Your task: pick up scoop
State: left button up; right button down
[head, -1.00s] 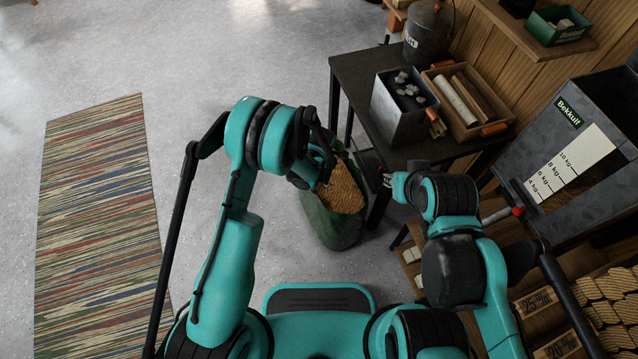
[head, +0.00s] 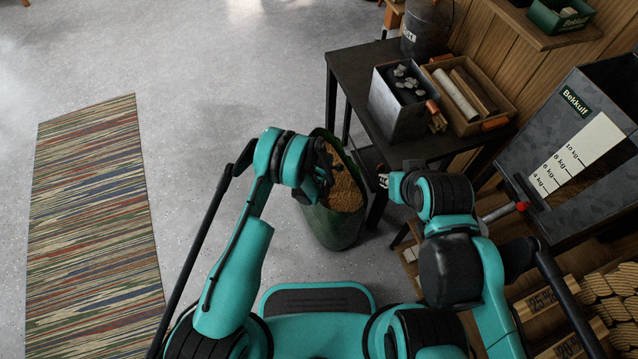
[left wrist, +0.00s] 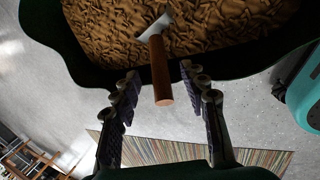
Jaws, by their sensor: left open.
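The scoop (left wrist: 161,69) shows in the left wrist view as a brown wooden handle with a pale metal neck. Its lower part is hidden in the brown pellets (left wrist: 95,22) of a dark green sack (head: 331,225). In the head view I cannot make out the scoop. My left gripper (head: 326,172) is over the sack's mouth. In the left wrist view my left gripper (left wrist: 161,76) is open, and the handle's end appears between its fingertips without visible contact. My right gripper (head: 384,180) is beside the dark table; its jaws are too small to read.
A dark table (head: 350,80) right of the sack bears a metal bin (head: 393,118) and a wooden tray (head: 505,112). A grey hopper (head: 560,150) stands at the right. A striped rug (head: 90,220) lies at left. The floor between rug and sack is clear.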

pick_arm(q)
jog(key=x, duration=0.3)
jog(key=shift+b, duration=0.35)
jog(key=shift+r, duration=0.1)
grip_shut()
jog(key=shift+r, duration=0.1)
